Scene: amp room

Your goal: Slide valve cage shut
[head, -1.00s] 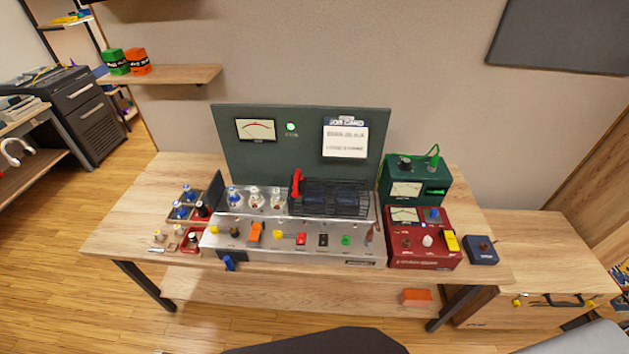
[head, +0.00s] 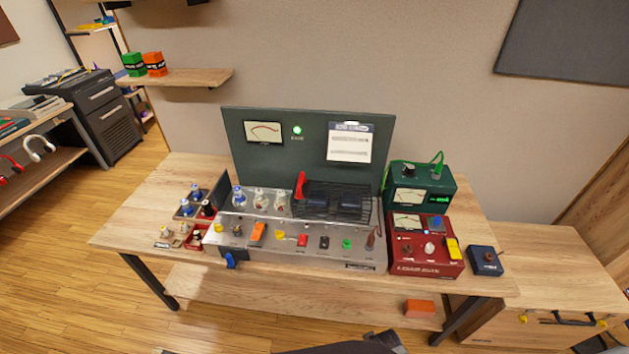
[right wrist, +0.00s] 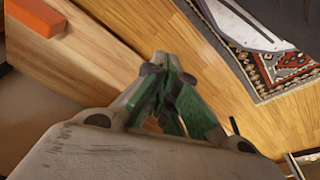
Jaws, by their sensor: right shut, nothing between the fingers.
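The valve cage (head: 333,201) is a black wire cage on the metal amplifier chassis (head: 292,240) in the head view. A red upright handle (head: 300,185) stands at its left end. The cage sits over dark blocks on the right half of the chassis top. Three glass valves (head: 260,200) stand uncovered to its left. My right gripper (right wrist: 168,88) shows in the right wrist view with green finger pads, shut and empty, above the floor and away from the cage. My left gripper is in neither current view.
A green panel (head: 308,145) stands behind the chassis. A red meter box (head: 428,268) and a green meter box (head: 420,185) stand to the right. A parts tray (head: 188,210) is at the left. An orange block (head: 419,307) lies on the lower shelf.

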